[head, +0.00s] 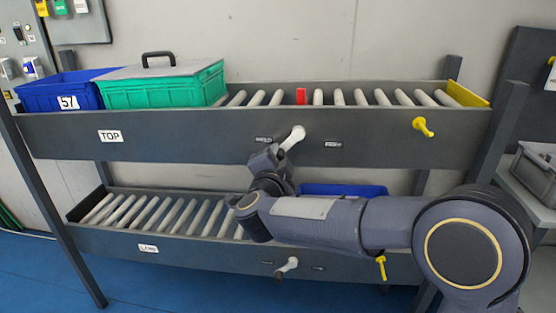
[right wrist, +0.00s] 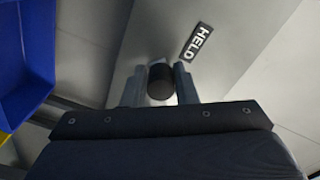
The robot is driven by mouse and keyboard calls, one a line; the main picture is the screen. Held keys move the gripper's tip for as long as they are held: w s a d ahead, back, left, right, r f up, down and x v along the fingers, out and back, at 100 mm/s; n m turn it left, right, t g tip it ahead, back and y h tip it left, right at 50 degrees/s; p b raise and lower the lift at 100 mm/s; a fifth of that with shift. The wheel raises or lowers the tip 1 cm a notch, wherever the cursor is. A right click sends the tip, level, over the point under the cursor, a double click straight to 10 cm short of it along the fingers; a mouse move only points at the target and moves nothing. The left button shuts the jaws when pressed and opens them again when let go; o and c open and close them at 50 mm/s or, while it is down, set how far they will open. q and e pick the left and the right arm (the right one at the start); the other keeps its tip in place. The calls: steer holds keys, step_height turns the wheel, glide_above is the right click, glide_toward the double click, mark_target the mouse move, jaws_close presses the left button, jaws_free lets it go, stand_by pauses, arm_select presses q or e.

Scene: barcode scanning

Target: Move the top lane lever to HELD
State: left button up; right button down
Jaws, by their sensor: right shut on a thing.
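My right gripper (head: 275,160) is shut on the lever's lower end. In the right wrist view, my right gripper's fingers (right wrist: 160,88) stand on both sides of the lever's dark round end (right wrist: 160,80). The HELD label (right wrist: 196,43) is close by. My left gripper is out of view.
A green lidded crate (head: 162,85) and a blue crate (head: 62,92) marked 57 stand at the upper lane's left end. A red piece (head: 301,96) shows among the rollers. A yellow handle (head: 423,127) is at right. The lower lane has its own lever (head: 287,265).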

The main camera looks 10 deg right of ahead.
steer(key=shift+d+r, duration=0.1)
steer(key=shift+d, duration=0.1)
steer(key=c, duration=1.2)
jaws_free()
steer(key=shift+a, duration=0.1)
steer(key=shift+s+a, duration=0.1)
steer(key=shift+s, duration=0.15)
steer(key=v, duration=0.7)
steer(key=shift+p, duration=0.35)
steer(key=shift+s, duration=0.15)
